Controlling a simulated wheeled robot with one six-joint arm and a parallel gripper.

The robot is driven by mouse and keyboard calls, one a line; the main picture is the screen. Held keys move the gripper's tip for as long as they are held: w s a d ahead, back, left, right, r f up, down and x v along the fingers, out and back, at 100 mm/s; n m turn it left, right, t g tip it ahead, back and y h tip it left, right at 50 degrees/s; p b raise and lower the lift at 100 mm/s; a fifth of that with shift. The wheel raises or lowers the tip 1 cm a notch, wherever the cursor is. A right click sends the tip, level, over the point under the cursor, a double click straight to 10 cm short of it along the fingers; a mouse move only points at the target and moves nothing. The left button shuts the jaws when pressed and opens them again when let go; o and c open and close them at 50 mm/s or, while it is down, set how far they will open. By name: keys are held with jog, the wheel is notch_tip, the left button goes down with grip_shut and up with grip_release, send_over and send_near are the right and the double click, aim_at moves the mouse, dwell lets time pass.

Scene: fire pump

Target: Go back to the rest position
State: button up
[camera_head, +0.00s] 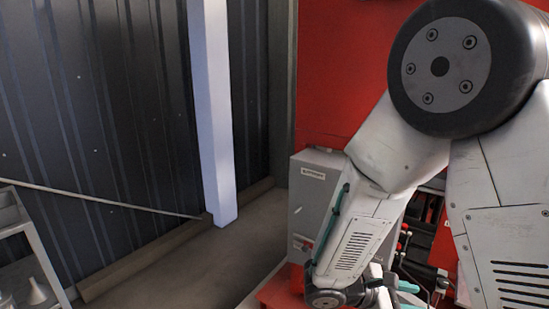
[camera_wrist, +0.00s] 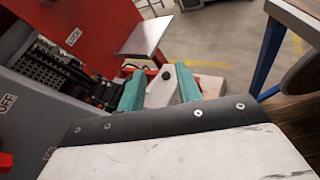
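My gripper (camera_wrist: 160,90) shows in the wrist view as two teal fingers standing apart. A pale grey shape with a dark knob shows between them; I cannot tell how far beyond the fingers it lies. I see no object clearly held. In the camera_head view my arm is folded downward at the right, and teal gripper parts show at the bottom edge, partly hidden by the arm. The gripper is low, close to the red and grey pump equipment.
A grey control box (camera_head: 313,200) stands left of my arm, before a red panel (camera_head: 345,70). A white post (camera_head: 212,110) and dark wall (camera_head: 100,120) are behind. Shelving (camera_head: 25,245) is at lower left. A blue-legged table (camera_wrist: 268,55) is right in the wrist view. Floor (camera_head: 190,265) is clear between.

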jog(key=s+a+r+m+t+y, duration=0.1)
jog(key=s+a+r+m+y, duration=0.1)
jog(key=s+r+m+y, duration=1.2)
notch_tip(320, 180, up, 3)
jog(key=s+m, duration=0.1)
jog(key=s, duration=0.1)
jog(key=shift+s+a, duration=0.25)
jog(key=shift+s, duration=0.1)
jog(key=shift+d, duration=0.15)
